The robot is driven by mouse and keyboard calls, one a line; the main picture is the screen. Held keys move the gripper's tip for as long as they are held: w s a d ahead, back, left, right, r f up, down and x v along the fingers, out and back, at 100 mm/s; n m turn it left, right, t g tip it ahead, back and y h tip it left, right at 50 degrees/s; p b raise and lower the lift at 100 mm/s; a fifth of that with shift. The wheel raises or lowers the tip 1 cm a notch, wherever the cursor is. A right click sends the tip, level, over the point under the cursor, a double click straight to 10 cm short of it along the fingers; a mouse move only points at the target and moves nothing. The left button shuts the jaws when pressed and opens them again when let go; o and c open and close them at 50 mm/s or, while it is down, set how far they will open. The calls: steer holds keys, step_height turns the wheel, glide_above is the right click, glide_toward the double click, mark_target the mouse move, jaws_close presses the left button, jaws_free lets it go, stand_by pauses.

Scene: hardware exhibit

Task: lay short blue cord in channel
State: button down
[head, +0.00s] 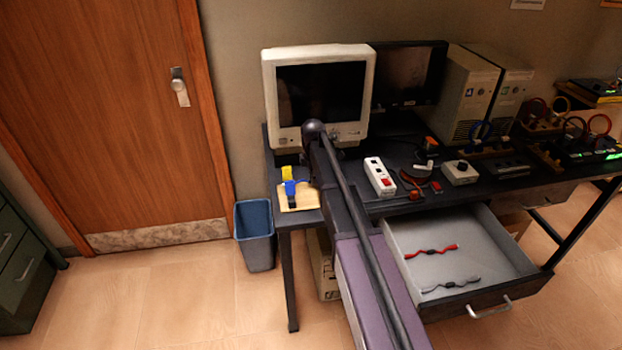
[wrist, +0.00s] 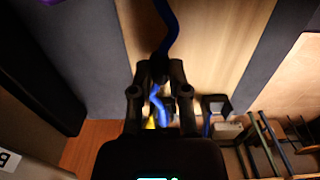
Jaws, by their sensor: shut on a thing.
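My gripper (wrist: 158,72) is shut on a blue cord (wrist: 171,28) in the wrist view. One length runs out past the fingertips over a pale wooden surface, and another shows between the fingers. In the head view a blue piece (head: 291,188) shows beside my arm, over a pale wooden board (head: 300,203) on the desk's left end. A yellow piece (head: 287,172) is just behind it. My arm hides the fingertips in the head view. I cannot make out the channel clearly, nor whether the cord touches the board.
A CRT monitor (head: 350,132) stands behind the board. A white power strip (head: 379,178) and small devices lie to the right. The open drawer (head: 400,232) holds a red cord (head: 431,251) and a grey cord (head: 450,285). A blue bin (head: 255,240) stands left of the desk.

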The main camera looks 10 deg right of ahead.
steer(key=c, duration=0.5)
jaws_free()
steer(key=shift+c, duration=0.2)
steer(key=o, duration=0.5)
steer(key=shift+o, duration=0.2)
steer(key=shift+r+p, duration=3.75)
steer(key=shift+r, duration=0.05)
